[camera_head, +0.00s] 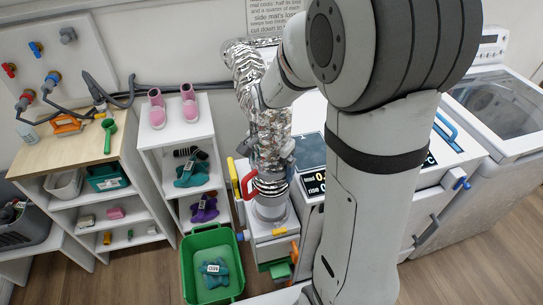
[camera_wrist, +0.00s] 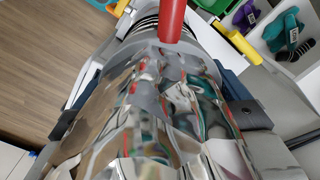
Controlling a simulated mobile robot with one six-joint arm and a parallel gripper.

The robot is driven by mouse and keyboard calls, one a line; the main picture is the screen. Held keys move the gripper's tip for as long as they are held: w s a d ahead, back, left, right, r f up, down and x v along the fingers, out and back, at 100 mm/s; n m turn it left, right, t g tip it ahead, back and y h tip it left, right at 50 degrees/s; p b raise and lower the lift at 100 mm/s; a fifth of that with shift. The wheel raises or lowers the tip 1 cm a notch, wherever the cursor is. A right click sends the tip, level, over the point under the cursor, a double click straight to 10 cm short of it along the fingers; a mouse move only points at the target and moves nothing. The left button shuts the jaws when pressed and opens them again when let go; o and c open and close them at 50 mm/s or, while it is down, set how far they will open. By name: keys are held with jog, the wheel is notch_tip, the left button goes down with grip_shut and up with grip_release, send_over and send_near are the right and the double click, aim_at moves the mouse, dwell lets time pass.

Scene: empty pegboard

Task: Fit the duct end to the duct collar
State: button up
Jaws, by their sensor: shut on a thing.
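A shiny silver foil duct (camera_head: 272,130) hangs down in the head view and fills the middle of the wrist view (camera_wrist: 150,115). My gripper (camera_wrist: 158,100) is shut around the duct, with a dark finger pad on each side. The duct end (camera_head: 268,184) has a striped band and a red handle (camera_head: 247,185), which also shows in the wrist view (camera_wrist: 172,20). Just below it, a grey round duct collar (camera_head: 270,211) stands on a white unit. The end appears directly above or touching the collar; I cannot tell whether it is seated.
A white shelf (camera_head: 178,140) with pink boots and gloves stands left of the duct. A green bin (camera_head: 212,228) holding a teal glove is on the floor. A white appliance (camera_head: 440,160) stands at right. Wooden floor is clear at lower left.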

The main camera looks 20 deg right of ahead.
jog(key=shift+f+b, duration=2.35)
jog(key=shift+f, duration=0.55)
jog(key=shift+f+b, duration=2)
jog(key=shift+f, duration=0.4)
jog(key=o, duration=0.7)
jog(key=shift+r, duration=0.2)
notch_tip(320, 180, up, 8)
jog(key=shift+d+f, duration=0.1)
jog(key=shift+f, duration=0.15)
